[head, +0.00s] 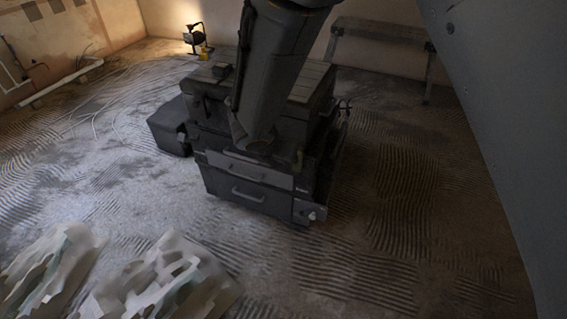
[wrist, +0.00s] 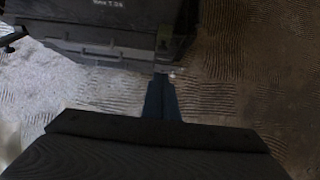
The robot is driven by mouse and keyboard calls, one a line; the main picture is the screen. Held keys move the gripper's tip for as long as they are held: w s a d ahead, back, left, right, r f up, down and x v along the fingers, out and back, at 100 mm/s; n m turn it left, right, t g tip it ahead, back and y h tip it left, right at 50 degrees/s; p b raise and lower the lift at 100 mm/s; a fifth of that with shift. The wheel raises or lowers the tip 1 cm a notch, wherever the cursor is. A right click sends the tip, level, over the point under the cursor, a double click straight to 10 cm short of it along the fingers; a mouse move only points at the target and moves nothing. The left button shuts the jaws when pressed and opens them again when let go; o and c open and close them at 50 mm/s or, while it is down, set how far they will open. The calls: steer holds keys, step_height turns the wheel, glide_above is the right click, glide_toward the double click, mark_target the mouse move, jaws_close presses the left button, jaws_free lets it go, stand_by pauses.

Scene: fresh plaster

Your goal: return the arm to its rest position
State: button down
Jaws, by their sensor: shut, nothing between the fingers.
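My arm reaches down from the top of the head view, in front of the dark tool chest (head: 250,172). My gripper's fingers cannot be made out in the head view. In the wrist view, my gripper (wrist: 161,82) points away from the camera with its two dark fingers together and nothing between them. Beyond the fingertips are the lower edge of the tool chest (wrist: 100,45) and the ridged floor. I cannot tell exactly how far the fingertips are from the chest.
A dark box (head: 169,128) stands left of the chest. A lit work lamp (head: 194,38) stands at the back, and a bench (head: 385,30) stands by the back wall. Crumpled pale sheeting (head: 160,285) lies at the front left. The ridged floor at right (head: 400,200) is clear.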

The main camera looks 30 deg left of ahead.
steer(key=shift+s+r, duration=0.1)
steer(key=shift+r, duration=0.25)
steer(key=shift+d, duration=0.1)
steer(key=w+d+r+m+g+h, duration=0.1)
steer(key=d+r+m, duration=0.2)
steer(key=d+m, duration=0.35)
steer(key=w+d+r+m+g+h, duration=0.1)
steer(key=d+r+m, duration=0.2)
steer(key=d, duration=0.7)
steer(key=w+d+r+m+h, duration=0.1)
steer(key=d+r+m, duration=0.35)
steer(key=d, duration=0.35)
steer(key=s+d+r+m+g+y, duration=0.1)
steer(key=s+d+r+m+g, duration=0.15)
steer(key=s+d+m, duration=0.75)
steer(key=s+d+r+m+g+y, duration=0.25)
steer(key=s+d+m, duration=0.45)
steer(key=m, duration=0.5)
steer(key=d+r+m+h+p, duration=0.1)
steer(key=d+r+p, duration=0.4)
steer(key=p, duration=0.7)
steer(key=shift+r+p, duration=0.3)
steer(key=shift+r, duration=0.6)
